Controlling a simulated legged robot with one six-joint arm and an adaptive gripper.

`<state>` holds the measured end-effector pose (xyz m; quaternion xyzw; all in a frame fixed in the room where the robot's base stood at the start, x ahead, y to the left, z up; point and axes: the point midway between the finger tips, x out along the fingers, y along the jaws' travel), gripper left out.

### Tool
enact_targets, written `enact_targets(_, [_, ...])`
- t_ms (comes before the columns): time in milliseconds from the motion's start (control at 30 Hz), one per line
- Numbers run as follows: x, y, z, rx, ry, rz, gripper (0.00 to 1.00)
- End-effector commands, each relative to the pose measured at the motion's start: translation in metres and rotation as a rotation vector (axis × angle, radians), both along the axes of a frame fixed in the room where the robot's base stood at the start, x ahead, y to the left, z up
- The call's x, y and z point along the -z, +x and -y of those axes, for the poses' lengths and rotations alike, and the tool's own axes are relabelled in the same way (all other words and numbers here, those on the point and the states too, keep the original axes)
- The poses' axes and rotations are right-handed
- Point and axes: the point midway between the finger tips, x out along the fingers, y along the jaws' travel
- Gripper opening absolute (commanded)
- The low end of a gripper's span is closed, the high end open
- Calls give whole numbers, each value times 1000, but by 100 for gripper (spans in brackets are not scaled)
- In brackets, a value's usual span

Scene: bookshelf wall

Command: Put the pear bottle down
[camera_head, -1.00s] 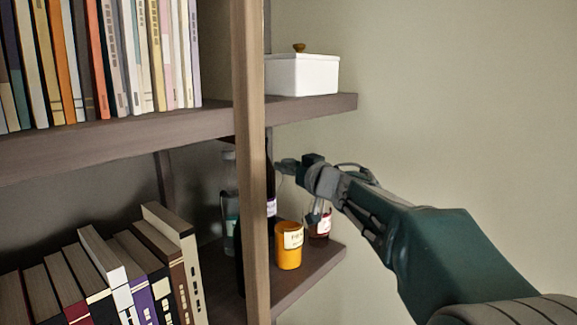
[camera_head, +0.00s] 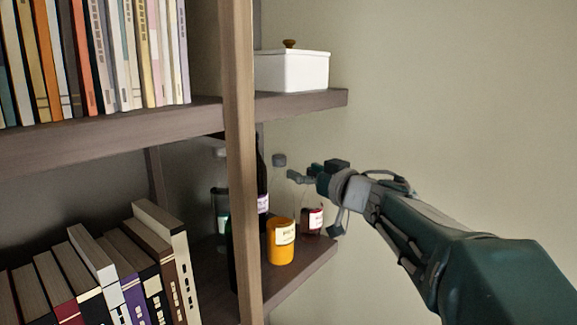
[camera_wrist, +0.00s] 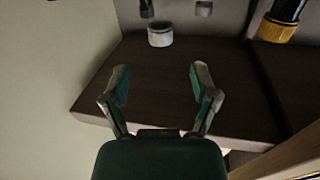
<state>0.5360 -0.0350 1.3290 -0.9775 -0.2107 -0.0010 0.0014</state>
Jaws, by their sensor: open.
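My gripper (camera_head: 308,176) is beside the right end of the lower shelf. In the wrist view my gripper (camera_wrist: 158,82) has its two fingers wide apart, with only bare shelf board between them. I cannot tell for sure which container is the pear bottle. A reddish bottle with a pale label (camera_head: 312,221) stands on the lower shelf below the gripper, partly hidden. An orange jar with a white label (camera_head: 281,242) stands in front of it.
A wooden post (camera_head: 240,150) stands left of the gripper. A tall dark bottle (camera_head: 262,185) is behind it. The upper shelf (camera_head: 300,104) carries a white lidded box (camera_head: 292,72). The wrist view shows a white round container (camera_wrist: 160,36). The wall side at right is free.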

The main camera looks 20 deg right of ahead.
Motion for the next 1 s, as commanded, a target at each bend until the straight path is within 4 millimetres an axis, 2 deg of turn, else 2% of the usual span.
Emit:
enact_targets(33, [0, -9, 4, 2, 0, 1, 77])
enact_targets(200, [0, -27, 13, 2, 0, 0, 77])
enact_targets(533, [-1, -32, 14, 10, -1, 4, 77])
enact_targets(633, [-5, -35, 17, 86, -7, 27, 77])
enact_targets(733, [-6, -44, 25, 237, -21, 42, 77])
enact_targets(867, [10, -66, 39, 448, -42, -21, 77])
enact_targets(1000, [48, -101, 46, 609, -71, -189, 77])
